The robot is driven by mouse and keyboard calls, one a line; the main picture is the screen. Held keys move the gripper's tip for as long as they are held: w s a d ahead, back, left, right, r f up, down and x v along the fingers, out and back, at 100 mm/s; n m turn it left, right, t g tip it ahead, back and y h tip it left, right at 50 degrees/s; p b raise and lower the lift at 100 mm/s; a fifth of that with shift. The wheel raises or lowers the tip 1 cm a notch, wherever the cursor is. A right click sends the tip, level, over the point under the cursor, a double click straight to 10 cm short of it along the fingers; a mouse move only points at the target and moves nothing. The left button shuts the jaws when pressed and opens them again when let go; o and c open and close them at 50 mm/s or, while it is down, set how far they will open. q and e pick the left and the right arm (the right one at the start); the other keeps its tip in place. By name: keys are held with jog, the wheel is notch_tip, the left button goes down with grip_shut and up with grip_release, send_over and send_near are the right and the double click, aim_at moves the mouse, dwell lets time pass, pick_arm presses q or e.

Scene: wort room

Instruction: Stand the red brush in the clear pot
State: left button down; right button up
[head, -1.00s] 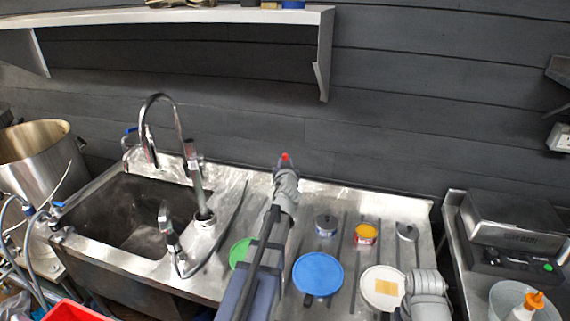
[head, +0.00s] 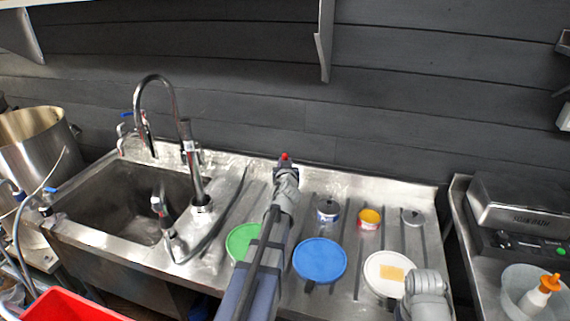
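My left arm reaches up the middle of the head view. Its gripper (head: 284,170) is over the back of the steel worktop, with a small red tip showing just past its fingers. I take this to be the red brush (head: 285,157), held in the gripper; the rest of it is hidden. A small see-through jar (head: 326,211) with a blue-and-white label and grey top stands to the right of the gripper, apart from it. It may be the clear pot, but I cannot tell. My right arm shows only as a grey link at the lower right; its gripper is not visible.
Green (head: 243,241), blue (head: 320,260) and white (head: 387,273) lidded tubs stand along the front. A red-and-yellow tin (head: 369,218) and a grey-topped item (head: 413,217) stand behind. A sink (head: 130,215) with a tall tap is left. A bowl (head: 515,300) with an orange-tipped bottle is right.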

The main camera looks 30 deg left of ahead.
pick_arm(q)
jog(key=c, duration=0.7)
grip_release()
jog(key=shift+o, duration=0.2)
jog(key=p+v, duration=0.1)
jog(key=v, duration=0.6)
jog(key=shift+s+d, duration=0.15)
jog(key=shift+s, duration=0.25)
dwell(0.4)
